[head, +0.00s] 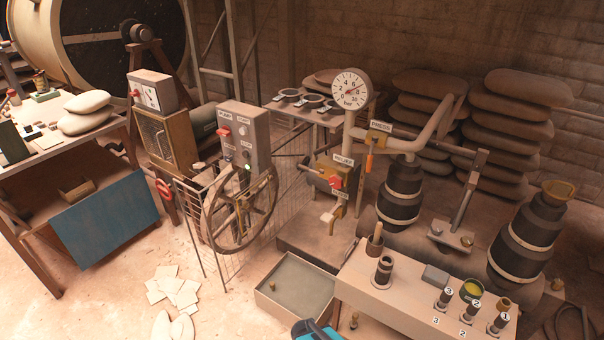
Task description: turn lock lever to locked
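I cannot make out any label reading lock, so I cannot tell which handle is the lock lever. A red handle (335,182) sits on a yellow valve block under the label that seems to read RELIEF. An orange handle (369,162) hangs down beneath the label PRESS on the pipe. A red lever (164,189) stands at the left side of the wire cage. A grey control box (246,143) carries a red switch (223,132). My gripper's fingers are not in view; a blue and dark part at the bottom edge may belong to my arm.
A spoked handwheel (240,207) stands before the cage. A pressure gauge (351,89) tops the pipe. A pale bench (405,308) with numbered fittings and an open tray (305,272) fill the front. Papers lie on the floor. The left-front floor is mostly clear.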

